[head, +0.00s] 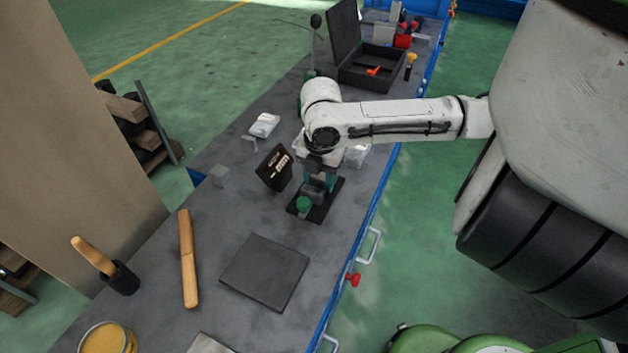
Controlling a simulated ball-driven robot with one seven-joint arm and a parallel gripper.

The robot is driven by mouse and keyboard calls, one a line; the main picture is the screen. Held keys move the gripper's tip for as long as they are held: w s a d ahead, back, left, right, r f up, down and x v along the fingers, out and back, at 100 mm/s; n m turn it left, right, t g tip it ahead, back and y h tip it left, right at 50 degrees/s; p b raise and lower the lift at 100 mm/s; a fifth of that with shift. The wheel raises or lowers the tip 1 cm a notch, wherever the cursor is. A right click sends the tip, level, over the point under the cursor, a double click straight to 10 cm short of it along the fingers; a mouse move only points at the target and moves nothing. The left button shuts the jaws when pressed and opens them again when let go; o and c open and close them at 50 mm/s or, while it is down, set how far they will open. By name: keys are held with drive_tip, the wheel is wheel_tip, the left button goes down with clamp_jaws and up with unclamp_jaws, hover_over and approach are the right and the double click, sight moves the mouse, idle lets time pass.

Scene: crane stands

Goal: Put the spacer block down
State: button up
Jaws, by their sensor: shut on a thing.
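My gripper (319,181) points down over a small black plate (327,207) near the bench's right edge. It is shut on a small grey block (316,195), which I take as the spacer block. The block is just above or touching the plate; I cannot tell which. My gripper and wrist hide part of it. A green round knob or cap (304,203) is beside it, at the plate's front left.
A dark box with pale markings (273,168) stands tilted left of my gripper. A dark square mat (265,271) lies in front. A wooden bar (187,258) and a black holder (122,279) are at the left. An open black case (371,66) stands behind. Bare bench lies between these.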

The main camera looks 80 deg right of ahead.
sight(320, 175)
drive_tip(key=shift+f, duration=0.15)
drive_tip(key=o, duration=1.1)
wheel_tip(320, 175, up, 12)
drive_tip(key=shift+r, duration=0.25)
idle(0.4)
